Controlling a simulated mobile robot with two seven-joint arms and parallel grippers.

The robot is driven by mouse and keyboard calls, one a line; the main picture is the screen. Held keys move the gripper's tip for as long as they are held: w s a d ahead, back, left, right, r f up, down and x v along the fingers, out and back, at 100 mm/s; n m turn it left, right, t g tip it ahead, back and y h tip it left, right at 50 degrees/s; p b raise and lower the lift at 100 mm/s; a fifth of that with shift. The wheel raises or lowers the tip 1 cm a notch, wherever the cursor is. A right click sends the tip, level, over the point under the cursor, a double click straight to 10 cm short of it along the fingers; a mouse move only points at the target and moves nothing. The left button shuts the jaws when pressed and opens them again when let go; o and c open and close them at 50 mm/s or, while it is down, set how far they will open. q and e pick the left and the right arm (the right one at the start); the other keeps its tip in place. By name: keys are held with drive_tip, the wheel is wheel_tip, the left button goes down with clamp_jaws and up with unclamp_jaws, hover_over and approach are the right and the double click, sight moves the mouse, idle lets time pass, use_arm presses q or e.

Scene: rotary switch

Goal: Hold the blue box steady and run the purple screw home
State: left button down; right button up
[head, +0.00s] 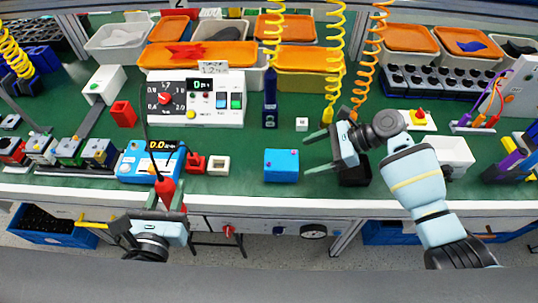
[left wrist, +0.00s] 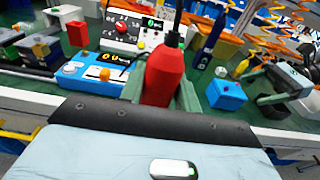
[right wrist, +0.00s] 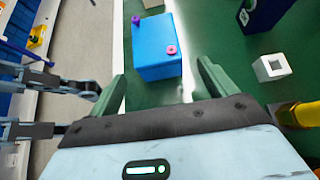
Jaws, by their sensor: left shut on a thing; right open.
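The blue box (head: 282,165) sits on the green bench near its front edge. In the right wrist view the box (right wrist: 157,55) bears a magenta-pink screw (right wrist: 171,50) and a purple screw (right wrist: 136,19) near opposite corners of its top. How deep they sit is unclear. My right gripper (head: 318,152) is open, just right of the box, its fingers pointing toward it and apart from it. My left gripper (head: 165,200) is shut on a red screwdriver (left wrist: 165,75) with a black upper end and cord, held upright at the front edge, left of the box.
A blue instrument (head: 150,163) with a display stands behind the left gripper. A white control panel (head: 196,98) stands farther back. A white square block (head: 302,124) and a dark blue bottle-like object (head: 270,97) stand behind the box. Coiled hoses hang above.

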sight(290, 164)
use_arm(q)
drive_tip(key=shift+s, duration=0.2)
use_arm(e)
drive_tip(key=shift+s, duration=0.2)
use_arm(q)
drive_tip(key=shift+f, duration=0.1)
use_arm(e)
drive_tip(key=shift+a, duration=0.1)
use_arm(q)
drive_tip(key=shift+f+b, duration=0.35)
drive_tip(key=shift+f, duration=0.2)
use_arm(e)
drive_tip(key=shift+a+f, duration=0.3)
drive_tip(key=shift+f, duration=0.1)
use_arm(q)
drive_tip(key=f, duration=0.1)
drive_tip(key=f+b, duration=0.2)
drive_tip(key=f, duration=0.1)
drive_tip(key=shift+s+g, duration=0.4)
use_arm(e)
drive_tip(key=x, duration=0.3)
use_arm(q)
drive_tip(key=shift+w+r+p, duration=0.1)
drive_tip(key=shift+r+p, duration=0.2)
drive_tip(key=shift+r, duration=0.25)
use_arm(e)
drive_tip(key=shift+x, duration=1.15)
drive_tip(key=shift+a+f, duration=0.1)
drive_tip(key=shift+a, duration=0.35)
